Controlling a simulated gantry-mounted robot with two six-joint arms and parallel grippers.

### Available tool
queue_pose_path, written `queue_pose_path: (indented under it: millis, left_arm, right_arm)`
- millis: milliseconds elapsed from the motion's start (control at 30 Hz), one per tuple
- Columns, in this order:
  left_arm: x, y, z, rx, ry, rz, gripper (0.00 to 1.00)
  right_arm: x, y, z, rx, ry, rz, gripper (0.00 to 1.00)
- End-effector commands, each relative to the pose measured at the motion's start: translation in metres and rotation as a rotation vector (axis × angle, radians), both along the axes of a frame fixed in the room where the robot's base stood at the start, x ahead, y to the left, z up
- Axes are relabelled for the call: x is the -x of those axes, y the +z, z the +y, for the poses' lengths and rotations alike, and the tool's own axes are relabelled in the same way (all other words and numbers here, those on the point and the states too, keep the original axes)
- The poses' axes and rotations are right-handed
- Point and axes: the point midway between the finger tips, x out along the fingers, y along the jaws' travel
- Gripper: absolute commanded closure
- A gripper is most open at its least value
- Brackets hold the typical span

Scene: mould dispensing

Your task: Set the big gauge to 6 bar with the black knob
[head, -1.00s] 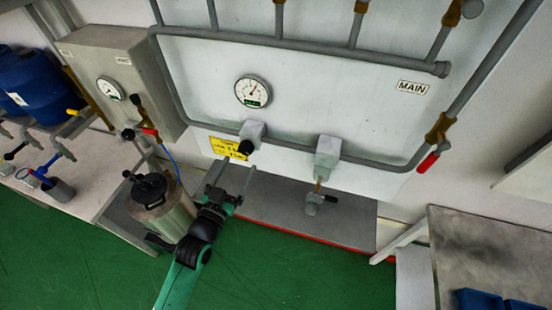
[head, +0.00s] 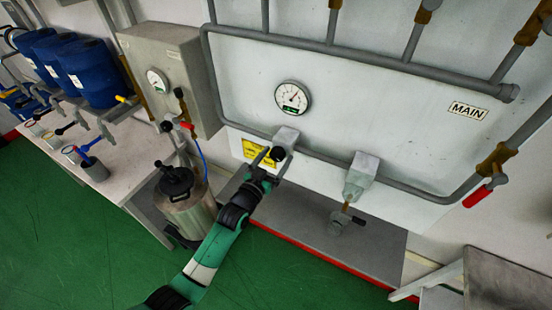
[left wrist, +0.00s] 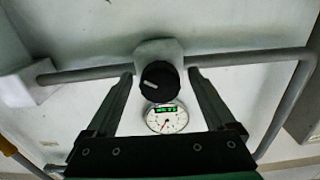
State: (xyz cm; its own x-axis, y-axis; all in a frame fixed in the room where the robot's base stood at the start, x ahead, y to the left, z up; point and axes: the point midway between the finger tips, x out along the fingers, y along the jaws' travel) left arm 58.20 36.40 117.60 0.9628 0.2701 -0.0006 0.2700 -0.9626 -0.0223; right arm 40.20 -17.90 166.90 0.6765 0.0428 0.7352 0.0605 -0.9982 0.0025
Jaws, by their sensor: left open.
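The big gauge (head: 293,97) is a round white dial on the light wall panel; its red needle points up and to the right, and its figures are too small to read. It also shows in the left wrist view (left wrist: 166,119), with a green display. The black knob (head: 277,154) sits on a grey block (head: 286,138) just below the gauge. In the left wrist view the knob (left wrist: 160,82) has a pale mark on its face. My left gripper (head: 269,159) is open, its two fingers on either side of the knob, apart from it in the wrist view. My right gripper is not seen.
A smaller gauge (head: 157,81) is on the grey box at left. A steel pot (head: 187,207) stands beside my left arm. A second grey block with a valve (head: 361,175) is to the right. A yellow sign (head: 257,153) is behind the gripper. Pipes frame the panel.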

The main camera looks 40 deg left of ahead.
Motion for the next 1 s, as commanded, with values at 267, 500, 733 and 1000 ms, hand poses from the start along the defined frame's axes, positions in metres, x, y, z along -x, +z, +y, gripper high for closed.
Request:
queue_pose_path:
  millis: [267,500,733,1000]
  left_arm:
    - [-0.003,0.001,0.001,0.0,0.0,-0.001,0.11]
    - [-0.003,0.001,0.001,0.0,0.0,-0.001,0.53]
    - [-0.002,0.001,0.001,0.0,0.0,-0.001,0.94]
    - [-0.002,-0.002,0.001,-0.148,-0.001,0.038,0.97]
  right_arm:
    - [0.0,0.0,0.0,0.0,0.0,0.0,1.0]
    - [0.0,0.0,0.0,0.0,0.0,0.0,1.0]
    - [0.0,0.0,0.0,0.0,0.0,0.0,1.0]
    - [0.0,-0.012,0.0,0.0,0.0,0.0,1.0]
